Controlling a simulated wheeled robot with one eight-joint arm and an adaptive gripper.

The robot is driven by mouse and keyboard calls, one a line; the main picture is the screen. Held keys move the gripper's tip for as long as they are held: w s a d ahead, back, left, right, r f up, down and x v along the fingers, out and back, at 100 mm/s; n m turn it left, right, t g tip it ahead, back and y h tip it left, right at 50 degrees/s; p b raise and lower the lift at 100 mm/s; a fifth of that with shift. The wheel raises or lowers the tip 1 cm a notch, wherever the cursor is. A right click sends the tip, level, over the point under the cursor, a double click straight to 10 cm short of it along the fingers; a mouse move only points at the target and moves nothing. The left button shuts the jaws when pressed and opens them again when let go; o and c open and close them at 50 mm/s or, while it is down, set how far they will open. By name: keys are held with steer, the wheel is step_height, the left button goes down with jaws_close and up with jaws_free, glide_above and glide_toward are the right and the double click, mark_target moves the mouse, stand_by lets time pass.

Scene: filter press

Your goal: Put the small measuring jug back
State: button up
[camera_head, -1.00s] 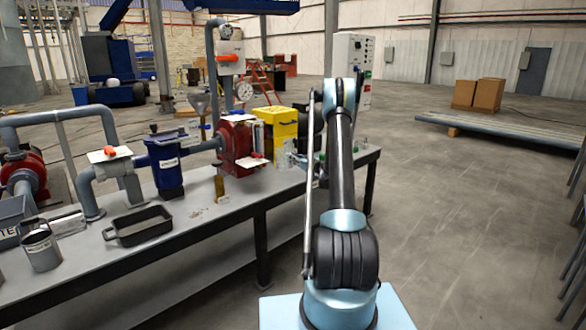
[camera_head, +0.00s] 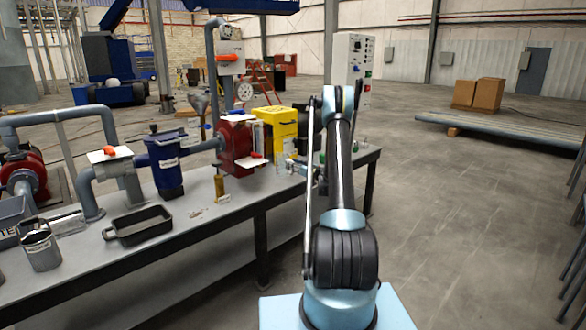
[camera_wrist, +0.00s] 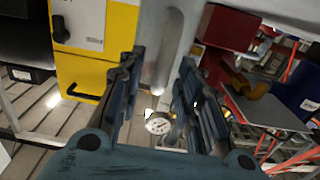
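My gripper (camera_wrist: 162,75) shows in the wrist view with its two blue-grey fingers apart. A pale grey, rounded shape (camera_wrist: 172,50) lies between or just beyond the fingertips; I cannot tell whether it is the small measuring jug or whether the fingers touch it. In the head view my gripper is at the bench's right part, in front of the yellow box, small and partly hidden by my arm. A grey metal jug with a label (camera_head: 41,250) stands at the bench's left end; I cannot tell its role in the task.
The yellow box (camera_head: 283,122) and red press (camera_head: 235,140) stand close to my gripper. A pressure gauge (camera_wrist: 158,122) shows between the fingers in the wrist view. A black tray (camera_head: 138,226) and blue filter housing (camera_head: 165,160) are farther left.

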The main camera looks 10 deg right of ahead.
steer(key=v, duration=1.2)
steer(key=s+a+r+g, duration=0.4)
steer(key=s+a+r, duration=0.4)
steer(key=a+r, duration=0.15)
steer(key=s+a+r+m+g+h, duration=0.1)
steer(key=s+a+r+g, duration=0.15)
steer(key=s, duration=0.55)
steer(key=s+a+r+m+g+h, duration=0.1)
steer(key=s+a+r+h, duration=0.15)
steer(key=s, duration=0.65)
steer(key=s+m+g+h, duration=0.2)
steer(key=s+g+h, duration=0.1)
steer(key=s, duration=1.6)
steer(key=s+d+f+m+g+h, duration=0.1)
steer(key=s+d+f+h, duration=0.1)
steer(key=s, duration=0.6)
steer(key=s+d+f+m+h, duration=0.2)
steer(key=s+d+f, duration=0.3)
steer(key=s, duration=0.4)
steer(key=shift+s+f+g, duration=0.3)
steer(key=shift+f+g, duration=0.05)
